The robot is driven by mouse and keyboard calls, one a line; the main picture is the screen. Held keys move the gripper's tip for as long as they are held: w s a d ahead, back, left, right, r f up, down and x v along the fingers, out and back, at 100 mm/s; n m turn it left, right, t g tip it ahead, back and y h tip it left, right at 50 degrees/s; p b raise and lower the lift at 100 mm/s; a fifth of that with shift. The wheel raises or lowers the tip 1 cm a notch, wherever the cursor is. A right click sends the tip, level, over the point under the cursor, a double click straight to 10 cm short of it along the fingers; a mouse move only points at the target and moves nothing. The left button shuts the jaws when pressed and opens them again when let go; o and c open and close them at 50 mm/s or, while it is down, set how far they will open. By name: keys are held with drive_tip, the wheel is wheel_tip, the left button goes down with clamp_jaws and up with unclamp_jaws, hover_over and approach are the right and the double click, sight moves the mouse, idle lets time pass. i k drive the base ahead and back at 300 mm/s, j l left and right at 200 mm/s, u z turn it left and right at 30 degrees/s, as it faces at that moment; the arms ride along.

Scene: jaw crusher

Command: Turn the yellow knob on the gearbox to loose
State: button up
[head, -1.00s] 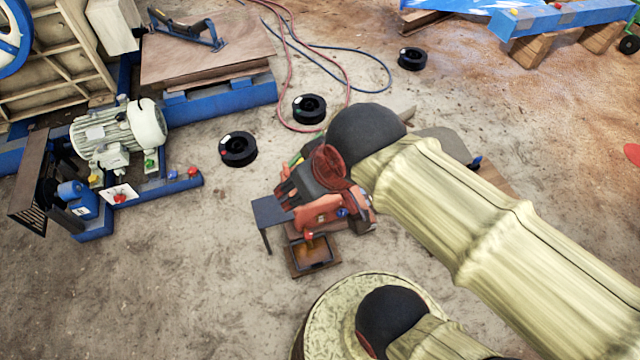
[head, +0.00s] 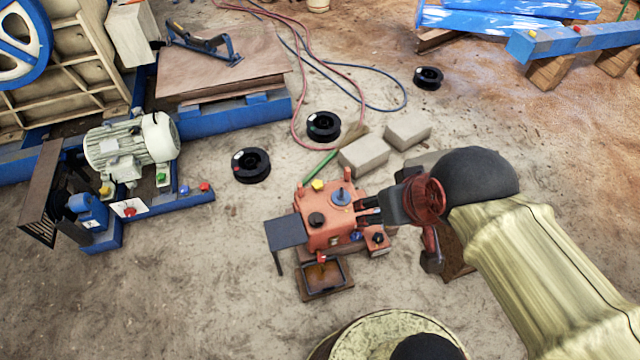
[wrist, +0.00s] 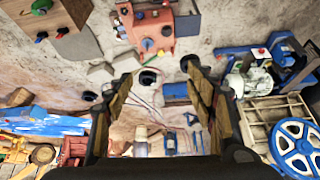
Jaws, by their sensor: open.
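The gearbox (head: 330,228) is an orange-red box on the ground in the middle of the head view. The yellow knob (head: 318,185) is on its top at the far left corner, near a blue round part (head: 341,196) and a black cap (head: 316,220). My gripper (head: 364,208) is just right of the gearbox in the picture, its dark fingers pointing left, apart from the yellow knob. In the wrist view my gripper (wrist: 157,70) is open and empty.
A dark tray (head: 322,278) and small grey table (head: 287,232) stand close to the gearbox. Pale blocks (head: 363,156) and a green bar (head: 320,164) lie behind it. Black spools (head: 251,165), hoses and a motor (head: 130,146) stand further off. The foreground floor left is clear.

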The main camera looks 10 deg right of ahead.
sight(317, 185)
drive_tip(key=u, duration=0.35)
drive_tip(key=j+u, duration=0.3)
drive_tip(key=i+j+u, duration=0.15)
drive_tip(key=j+u, duration=0.15)
drive_tip(key=i+j+u, duration=0.1)
drive_tip(key=j+u, duration=0.2)
drive_tip(key=i+j+u, duration=0.15)
drive_tip(key=j+u, duration=0.15)
drive_tip(key=i+j, duration=0.65)
drive_tip(key=i, duration=0.2)
drive_tip(key=i+z, duration=0.25)
drive_tip(key=z, duration=0.2)
drive_tip(key=i+z, duration=0.2)
drive_tip(key=z, duration=0.2)
drive_tip(key=i+j+z, duration=0.15)
drive_tip(key=z, duration=0.3)
drive_tip(key=i+z, duration=0.2)
drive_tip(key=z, duration=0.25)
drive_tip(key=i+z, duration=0.2)
drive_tip(key=z, duration=0.25)
drive_tip(key=i+z, duration=0.15)
drive_tip(key=z, duration=0.3)
drive_tip(key=i+j+z, duration=0.15)
drive_tip(key=z, duration=0.35)
drive_tip(key=i+j+z, duration=0.15)
drive_tip(key=z, duration=0.3)
drive_tip(key=i+j+z, duration=0.45)
drive_tip(key=j+z, duration=0.25)
